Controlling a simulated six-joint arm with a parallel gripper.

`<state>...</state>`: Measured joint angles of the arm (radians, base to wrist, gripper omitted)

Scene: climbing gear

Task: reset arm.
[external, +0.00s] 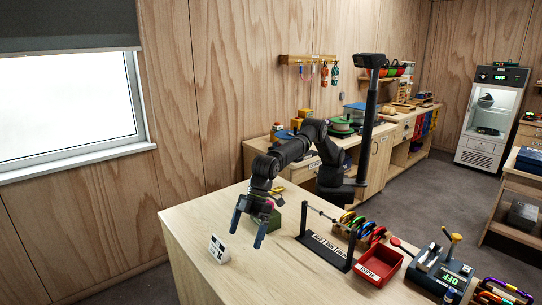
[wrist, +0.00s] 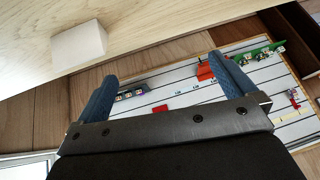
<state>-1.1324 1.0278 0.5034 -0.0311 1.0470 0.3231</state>
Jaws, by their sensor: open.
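My arm reaches out over the near left part of the wooden table (external: 200,270), bent at the elbow. My gripper (external: 248,231) points down with its two blue fingers spread apart. It holds nothing that I can see. In the wrist view, my gripper (wrist: 162,68) also shows its fingers wide apart with nothing between them. A small white block-like sign (external: 219,248) stands on the table just left of the fingers, apart from them. It appears as a pale block (wrist: 80,46) in the wrist view.
The table's left front is mostly clear.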

